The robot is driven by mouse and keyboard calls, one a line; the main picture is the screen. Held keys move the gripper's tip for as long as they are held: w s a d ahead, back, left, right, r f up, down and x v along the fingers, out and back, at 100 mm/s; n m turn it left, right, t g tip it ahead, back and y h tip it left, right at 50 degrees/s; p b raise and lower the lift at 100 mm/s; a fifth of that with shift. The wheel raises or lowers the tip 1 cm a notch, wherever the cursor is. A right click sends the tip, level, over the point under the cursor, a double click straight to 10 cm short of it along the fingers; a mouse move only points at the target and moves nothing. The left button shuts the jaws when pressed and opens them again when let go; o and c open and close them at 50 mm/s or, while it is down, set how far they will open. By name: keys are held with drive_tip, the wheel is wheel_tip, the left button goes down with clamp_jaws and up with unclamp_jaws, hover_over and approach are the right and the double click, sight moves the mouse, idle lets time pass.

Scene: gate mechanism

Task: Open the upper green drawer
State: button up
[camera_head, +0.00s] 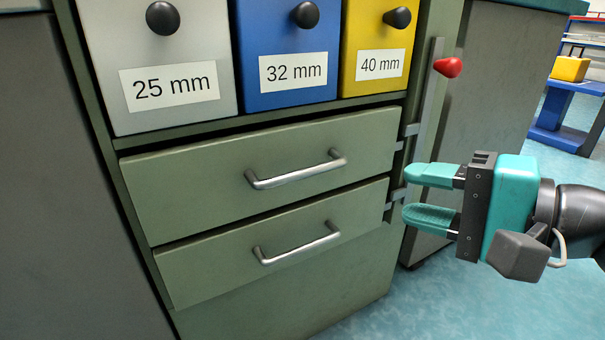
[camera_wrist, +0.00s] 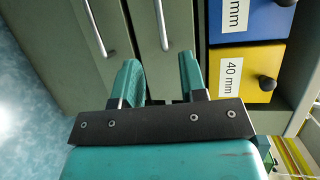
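The upper green drawer (camera_head: 215,185) is in the head view below the coloured bins, with a silver bar handle (camera_head: 297,172). It looks shut or nearly so. The lower green drawer (camera_head: 210,268) with a like handle (camera_head: 297,246) sits under it. My gripper (camera_head: 407,194) is open and empty, to the right of the drawers, its fingers pointing left. In the wrist view my gripper (camera_wrist: 158,75) has its fingers apart, with the upper handle (camera_wrist: 163,24) beyond the gap between them and the lower handle (camera_wrist: 93,28) farther left. Neither handle is between the fingers.
A vertical metal bar (camera_head: 428,100) with a red knob (camera_head: 448,67) runs along the cabinet's right edge, with metal tabs beside the drawers. Grey, blue (camera_head: 287,60) and yellow (camera_head: 375,50) bins with black knobs stand above. Open floor (camera_head: 440,295) lies to the right.

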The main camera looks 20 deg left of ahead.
sight(306, 175)
drive_tip(key=p+x, duration=1.2)
drive_tip(key=x, duration=0.3)
drive_tip(key=shift+w+p, duration=0.1)
drive_tip(key=shift+p, duration=0.3)
drive_tip(key=shift+x, duration=0.8)
drive_tip(key=shift+d+f, duration=0.1)
drive_tip(key=shift+f, duration=0.05)
clamp_jaws()
